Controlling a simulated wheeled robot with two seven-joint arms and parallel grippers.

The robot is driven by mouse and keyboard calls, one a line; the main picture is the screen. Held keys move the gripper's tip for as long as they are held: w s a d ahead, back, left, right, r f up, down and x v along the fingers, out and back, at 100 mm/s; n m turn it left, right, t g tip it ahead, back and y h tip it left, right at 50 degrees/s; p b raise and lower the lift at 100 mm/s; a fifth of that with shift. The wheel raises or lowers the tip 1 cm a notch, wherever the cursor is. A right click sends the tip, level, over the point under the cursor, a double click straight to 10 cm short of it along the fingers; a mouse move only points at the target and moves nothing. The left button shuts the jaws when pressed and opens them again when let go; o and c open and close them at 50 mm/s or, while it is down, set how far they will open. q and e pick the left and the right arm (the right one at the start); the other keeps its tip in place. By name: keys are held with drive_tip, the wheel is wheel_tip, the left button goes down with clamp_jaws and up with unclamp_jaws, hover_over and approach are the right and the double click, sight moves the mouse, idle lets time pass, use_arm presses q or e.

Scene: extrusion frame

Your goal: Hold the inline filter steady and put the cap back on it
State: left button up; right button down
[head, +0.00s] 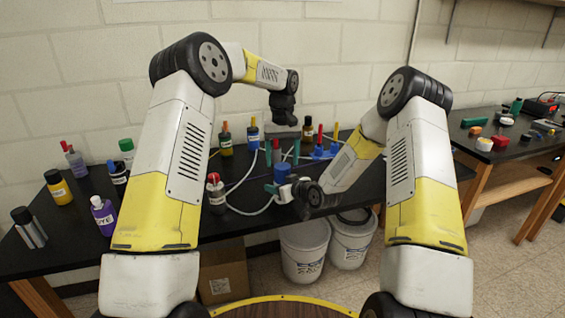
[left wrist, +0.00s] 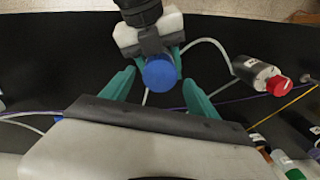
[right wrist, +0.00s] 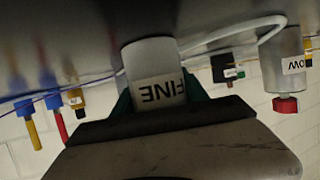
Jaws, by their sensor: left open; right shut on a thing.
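The inline filter, a white cylinder labelled FINE (right wrist: 158,92), is held in my right gripper (right wrist: 160,97), which is shut on it. A round blue cap (left wrist: 159,74) shows from above over the filter in the left wrist view, and is a small blue shape (head: 282,172) in the head view. I cannot tell how firmly it sits on the filter. My left gripper (left wrist: 158,88) is open. Its teal fingers are on either side of the cap, apart from it. In the head view the left gripper (head: 282,152) is just above the cap.
Several bottles stand at the left and back. White buckets (head: 303,252) stand below.

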sight(282, 166)
use_arm(q)
wheel_tip(282, 166, up, 2)
drive_tip(key=shift+r+n, duration=0.2)
drive_tip(key=shift+n, duration=0.9)
drive_tip(key=shift+f, duration=4.05)
drive_tip(key=c, duration=1.5)
drive_tip(key=m, duration=0.3)
